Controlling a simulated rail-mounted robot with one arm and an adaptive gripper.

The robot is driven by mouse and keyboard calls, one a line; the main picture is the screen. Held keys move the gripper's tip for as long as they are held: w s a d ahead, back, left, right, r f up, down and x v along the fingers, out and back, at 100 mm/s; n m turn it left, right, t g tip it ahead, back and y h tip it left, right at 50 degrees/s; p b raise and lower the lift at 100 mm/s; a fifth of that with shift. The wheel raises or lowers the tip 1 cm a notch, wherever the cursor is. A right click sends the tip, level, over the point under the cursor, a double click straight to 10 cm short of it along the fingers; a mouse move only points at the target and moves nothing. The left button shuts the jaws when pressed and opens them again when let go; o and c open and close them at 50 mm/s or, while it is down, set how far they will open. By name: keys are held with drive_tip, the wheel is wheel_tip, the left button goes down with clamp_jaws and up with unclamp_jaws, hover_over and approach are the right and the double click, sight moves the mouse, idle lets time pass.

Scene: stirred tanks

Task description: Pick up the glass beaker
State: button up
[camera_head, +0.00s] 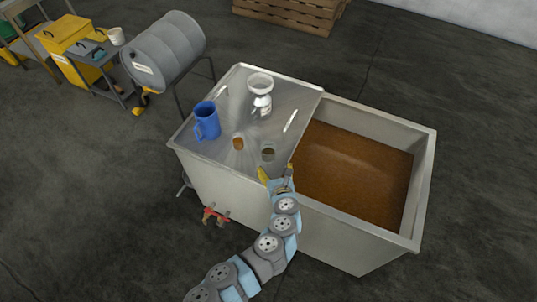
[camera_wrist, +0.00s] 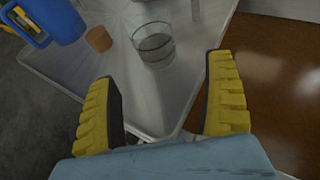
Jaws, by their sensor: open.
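The glass beaker (camera_head: 268,153) is a small, clear, upright vessel on the metal top of the tank, near its front right part. In the wrist view the beaker (camera_wrist: 154,45) stands ahead of my fingers, with a darker band around it. My gripper (camera_head: 276,173) is at the tank top's front edge, close to the beaker on the near side. In the wrist view my gripper (camera_wrist: 165,90) shows two yellow ribbed fingers spread wide with nothing between them. The beaker lies beyond the fingertips, apart from both.
A small orange-brown cup (camera_head: 238,143) stands left of the beaker. A blue jug (camera_head: 207,121) is further left, and a white-and-grey container with a funnel-like top (camera_head: 261,96) stands behind. The open tank (camera_head: 425,185) of brown liquid lies to the right. A grey drum (camera_head: 168,50) is behind left.

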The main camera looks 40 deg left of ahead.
sight(270, 158)
drive_tip(key=shift+b+x, duration=0.55)
drive_tip(key=shift+x, duration=2)
drive_tip(key=shift+a, duration=0.1)
drive_tip(key=shift+b+x, duration=0.45)
drive_tip(key=shift+x, duration=0.5)
drive_tip(key=shift+s+b+x, duration=0.2)
drive_tip(key=shift+b+x, duration=0.3)
drive_tip(key=shift+x, duration=0.9)
drive_tip(key=shift+w+a, duration=0.2)
drive_tip(key=shift+a, duration=0.1)
drive_tip(key=c, duration=1.3)
